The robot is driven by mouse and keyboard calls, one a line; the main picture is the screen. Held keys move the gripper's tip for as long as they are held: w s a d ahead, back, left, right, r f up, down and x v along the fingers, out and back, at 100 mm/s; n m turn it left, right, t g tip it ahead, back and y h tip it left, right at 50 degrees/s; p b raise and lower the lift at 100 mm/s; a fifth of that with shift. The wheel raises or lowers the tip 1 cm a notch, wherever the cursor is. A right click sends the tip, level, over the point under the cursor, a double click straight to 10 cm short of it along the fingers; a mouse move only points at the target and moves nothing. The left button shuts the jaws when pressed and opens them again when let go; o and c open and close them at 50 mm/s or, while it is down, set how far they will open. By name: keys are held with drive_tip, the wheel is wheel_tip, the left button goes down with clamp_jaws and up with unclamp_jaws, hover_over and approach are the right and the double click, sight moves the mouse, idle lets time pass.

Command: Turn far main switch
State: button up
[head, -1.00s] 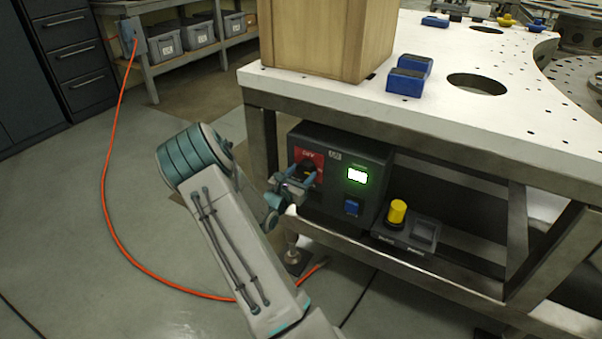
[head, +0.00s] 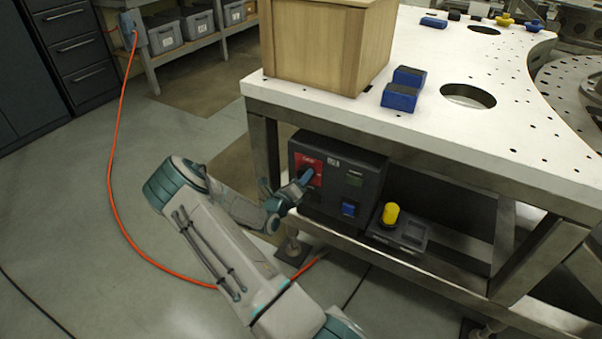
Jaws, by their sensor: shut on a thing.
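The main switch (head: 309,165) is a red plate with a dark rotary handle, on the left of the front of a dark control box (head: 365,184) under the white table. My gripper (head: 303,181) is at the switch, shut on its handle; the fingers hide most of the handle. The small display (head: 354,179) on the box is dark. A blue button (head: 348,209) sits below the display.
A yellow knob (head: 390,213) stands on a small grey unit right of the box. The table's steel leg (head: 265,160) is close to my arm. A wooden crate (head: 322,45) and blue blocks (head: 400,97) are on the white tabletop (head: 440,125). An orange cable (head: 113,190) lies on the floor.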

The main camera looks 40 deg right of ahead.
drive_tip(key=shift+n+p, duration=1.8)
drive_tip(key=shift+n, duration=1.5)
drive_tip(key=o, duration=1)
drive_tip(key=v, duration=1.4)
drive_tip(key=shift+w, duration=0.1)
drive_tip(key=shift+r, duration=0.15)
